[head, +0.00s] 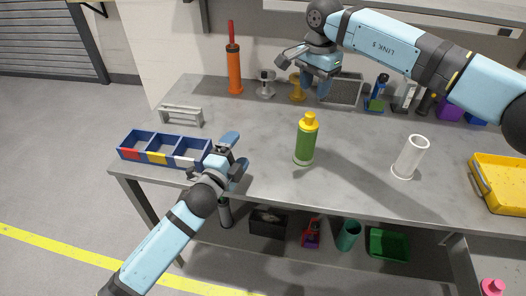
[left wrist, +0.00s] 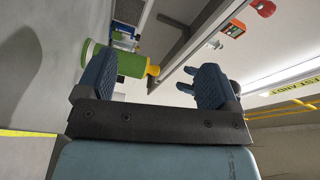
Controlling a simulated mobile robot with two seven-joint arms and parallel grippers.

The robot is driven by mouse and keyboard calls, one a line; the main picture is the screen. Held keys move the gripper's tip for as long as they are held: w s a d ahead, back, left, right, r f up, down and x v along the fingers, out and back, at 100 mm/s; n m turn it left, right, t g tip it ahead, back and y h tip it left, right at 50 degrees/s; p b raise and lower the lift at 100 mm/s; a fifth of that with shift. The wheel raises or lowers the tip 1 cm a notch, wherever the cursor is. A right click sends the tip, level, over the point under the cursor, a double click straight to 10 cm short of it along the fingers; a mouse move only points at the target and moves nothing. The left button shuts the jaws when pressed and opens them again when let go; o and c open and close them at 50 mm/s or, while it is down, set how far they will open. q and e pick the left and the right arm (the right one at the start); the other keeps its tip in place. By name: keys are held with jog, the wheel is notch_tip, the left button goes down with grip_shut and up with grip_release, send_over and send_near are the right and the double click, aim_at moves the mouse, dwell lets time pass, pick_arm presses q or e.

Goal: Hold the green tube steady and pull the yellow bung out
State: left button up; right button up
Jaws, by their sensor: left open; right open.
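The green tube (head: 304,146) stands upright on the grey workbench near its middle, with the yellow bung (head: 309,119) seated in its top. In the left wrist view the green tube (left wrist: 130,64) and yellow bung (left wrist: 153,71) appear sideways beyond the left finger, which hides part of the tube. My left gripper (head: 236,157) is open and empty, to the left of the tube near the bench's front edge. My right gripper (head: 302,72) is open and empty, above the back of the bench behind the tube. Neither gripper touches the tube.
A blue compartment tray (head: 165,161) lies left of my left gripper. A white cylinder (head: 409,157) stands to the right of the tube, and a yellow bin (head: 503,181) is at the far right. An orange bottle (head: 234,72) stands at the back. Bench around the tube is clear.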

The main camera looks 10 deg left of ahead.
aim_at(298, 140)
pick_arm(q)
jog(key=w+d+m+g+h, duration=0.1)
jog(key=d+m+g+h, duration=0.1)
jog(key=m, duration=0.7)
jog(key=w+d+f+m+g+h, duration=0.1)
jog(key=m+h, duration=0.3)
jog(key=m, duration=0.5)
jog(key=w+d+f+m+g+h, duration=0.1)
jog(key=d+m+g+h, duration=0.2)
jog(key=m, duration=0.7)
jog(key=shift+w+d+g+h, duration=0.15)
jog(key=shift+d+g+h, duration=0.05)
jog(key=shift+g+h, duration=0.3)
jog(key=shift+w+d, duration=0.1)
jog(key=shift+d, duration=0.1)
jog(key=x, duration=1.3)
jog(key=shift+w+d, duration=0.1)
jog(key=shift+d, duration=0.05)
